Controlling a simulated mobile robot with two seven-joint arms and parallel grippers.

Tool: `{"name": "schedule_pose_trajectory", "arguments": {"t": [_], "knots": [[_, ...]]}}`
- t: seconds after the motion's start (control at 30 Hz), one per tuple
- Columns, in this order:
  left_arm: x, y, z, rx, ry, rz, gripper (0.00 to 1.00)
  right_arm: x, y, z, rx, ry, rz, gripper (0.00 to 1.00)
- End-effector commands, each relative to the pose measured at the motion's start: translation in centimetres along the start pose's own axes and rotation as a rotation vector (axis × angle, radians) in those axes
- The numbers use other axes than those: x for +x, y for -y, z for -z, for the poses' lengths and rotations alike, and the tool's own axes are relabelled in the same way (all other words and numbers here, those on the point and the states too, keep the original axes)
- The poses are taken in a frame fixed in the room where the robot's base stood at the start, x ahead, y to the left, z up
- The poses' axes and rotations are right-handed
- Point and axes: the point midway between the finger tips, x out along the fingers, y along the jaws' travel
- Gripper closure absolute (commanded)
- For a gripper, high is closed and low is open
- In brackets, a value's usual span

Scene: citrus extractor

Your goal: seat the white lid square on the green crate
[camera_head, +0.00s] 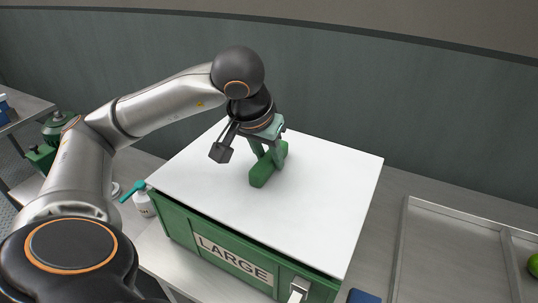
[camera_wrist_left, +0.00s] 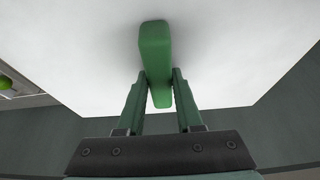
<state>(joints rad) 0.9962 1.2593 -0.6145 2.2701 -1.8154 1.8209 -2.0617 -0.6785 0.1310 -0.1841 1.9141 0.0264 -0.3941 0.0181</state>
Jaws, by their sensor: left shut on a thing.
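The white lid (camera_head: 215,192) lies over the top of the green crate (camera_head: 178,222), whose front carries a "LARGE" label. A dark line runs between the lid's front edge and the crate wall. I cannot tell whether the lid is fully down or slightly raised. A green bar handle (camera_head: 262,175) stands in the middle of the lid. My left gripper (camera_head: 267,158) is shut on this handle, with a finger on each side. The left wrist view shows the handle (camera_wrist_left: 155,45) between the fingers, with the lid (camera_wrist_left: 235,50) behind it. The crate's far sides are hidden. My right gripper is out of view.
A white bottle with a teal top (camera_head: 143,203) stands close to the crate's left corner. A metal tray (camera_head: 440,250) is at the right, with a green fruit (camera_head: 533,265) at the picture edge. A blue object (camera_head: 364,296) lies near the crate's front right corner.

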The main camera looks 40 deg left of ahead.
Motion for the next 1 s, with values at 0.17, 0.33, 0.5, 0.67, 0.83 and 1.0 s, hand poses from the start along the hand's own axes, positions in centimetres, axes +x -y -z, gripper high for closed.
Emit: {"name": "schedule_pose_trajectory", "arguments": {"t": [0.17, 0.33, 0.5, 0.67, 0.83, 1.0], "knots": [[0.4, 0.0, -0.1, -0.001, -0.002, 0.000, 1.00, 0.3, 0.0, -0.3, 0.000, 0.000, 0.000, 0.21], [0.8, 0.0, -0.3, -0.001, -0.002, 0.000, 1.00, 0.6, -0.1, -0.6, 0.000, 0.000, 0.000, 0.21], [1.2, 0.0, -0.5, -0.001, -0.002, 0.000, 1.00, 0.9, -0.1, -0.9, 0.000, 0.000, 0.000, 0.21], [1.6, 0.0, -0.6, -0.001, -0.002, 0.000, 1.00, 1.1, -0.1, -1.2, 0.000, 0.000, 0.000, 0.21], [2.0, 0.0, -0.8, -0.001, -0.002, 0.000, 1.00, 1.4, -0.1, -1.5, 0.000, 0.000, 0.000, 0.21], [1.9, 0.0, -0.8, -0.001, -0.002, 0.000, 0.53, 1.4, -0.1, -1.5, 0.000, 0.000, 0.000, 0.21]]}}
